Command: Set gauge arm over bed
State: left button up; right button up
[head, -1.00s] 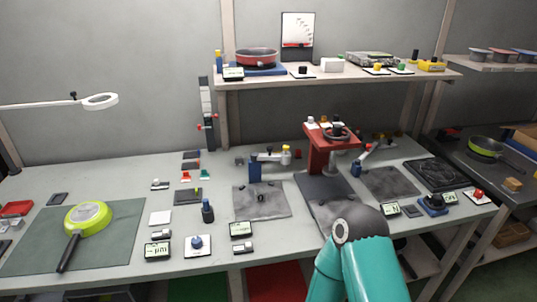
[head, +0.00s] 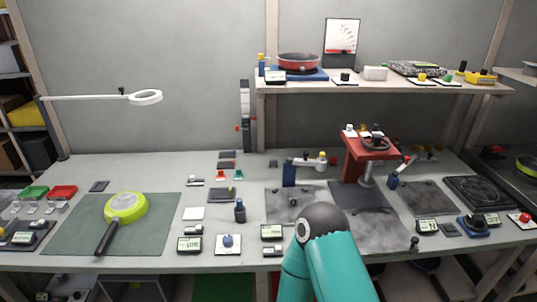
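A second blue post with a slanted arm (head: 397,175) stands beside another grey plate (head: 422,196) farther right. I cannot tell for sure which one is the gauge arm. The first arm reaches right from its post, around the back edge of its plate. One teal arm of mine rises at the bottom centre and hides part of the bench front. Neither gripper shows.
A red press (head: 368,150) stands between the two posts. A green pan (head: 125,207) lies on a dark green mat (head: 165,235) at left. Small blocks and displays line the bench front. A lamp arm (head: 95,97) overhangs the left; a shelf (head: 385,88) spans the back.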

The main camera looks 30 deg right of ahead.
aim_at(303, 160)
jog(key=z, duration=1.2)
jog(key=i, duration=0.1)
jog(key=u, duration=2.15)
jog(key=k, duration=1.8)
jog(key=z, duration=0.95)
jog(key=i, duration=1.2)
jog(key=u, duration=0.05)
